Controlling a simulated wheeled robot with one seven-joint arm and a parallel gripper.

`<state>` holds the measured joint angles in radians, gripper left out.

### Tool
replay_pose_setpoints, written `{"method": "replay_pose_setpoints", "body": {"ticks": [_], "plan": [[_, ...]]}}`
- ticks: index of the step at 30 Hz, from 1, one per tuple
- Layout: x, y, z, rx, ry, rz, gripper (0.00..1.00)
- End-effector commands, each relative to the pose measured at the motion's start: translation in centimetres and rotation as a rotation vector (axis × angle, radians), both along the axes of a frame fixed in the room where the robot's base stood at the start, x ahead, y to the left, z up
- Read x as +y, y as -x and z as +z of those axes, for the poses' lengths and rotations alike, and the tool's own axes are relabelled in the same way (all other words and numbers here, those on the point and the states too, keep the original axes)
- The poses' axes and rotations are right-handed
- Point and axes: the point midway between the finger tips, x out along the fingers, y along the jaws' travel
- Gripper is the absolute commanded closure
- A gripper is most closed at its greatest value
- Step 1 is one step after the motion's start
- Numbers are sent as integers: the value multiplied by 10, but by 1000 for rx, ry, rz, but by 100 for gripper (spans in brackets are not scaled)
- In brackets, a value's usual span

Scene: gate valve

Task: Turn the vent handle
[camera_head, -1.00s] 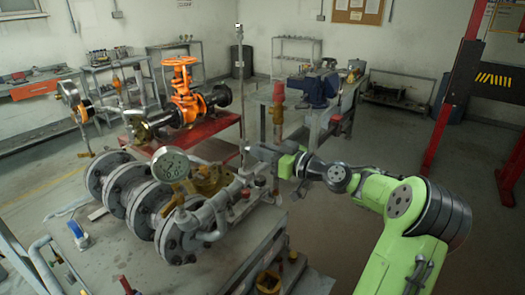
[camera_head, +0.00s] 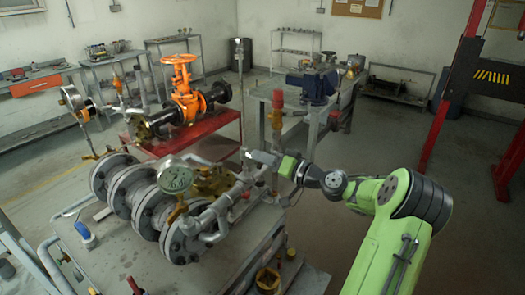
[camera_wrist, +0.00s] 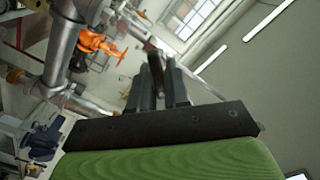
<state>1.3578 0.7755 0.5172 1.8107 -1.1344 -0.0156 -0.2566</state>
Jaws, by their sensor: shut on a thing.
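The vent handle (camera_wrist: 152,48) appears as a thin dark brownish bar between my fingertips in the wrist view. My gripper (camera_wrist: 160,72) is shut on it, one finger on each side. In the head view my gripper (camera_head: 250,156) reaches left to the grey pipework behind the flanged pipe run (camera_head: 150,205). There the handle is too small and too covered by the gripper to make out. How far it is turned cannot be told.
A round gauge (camera_head: 175,178) and a brass valve body (camera_head: 212,180) stand left of my gripper. An orange gate valve (camera_head: 184,90) sits on a red stand behind. A blue vice (camera_head: 312,86) is on a bench.

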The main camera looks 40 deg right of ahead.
Motion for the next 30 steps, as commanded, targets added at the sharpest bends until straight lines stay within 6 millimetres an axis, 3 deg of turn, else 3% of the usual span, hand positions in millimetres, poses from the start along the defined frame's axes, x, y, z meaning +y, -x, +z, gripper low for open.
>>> {"method": "replay_pose_setpoints", "body": {"ticks": [18,30], "plan": [[-3,-1,-1,191,-538,-1,100],[-3,-1,-5,265,-754,-2,100]]}}
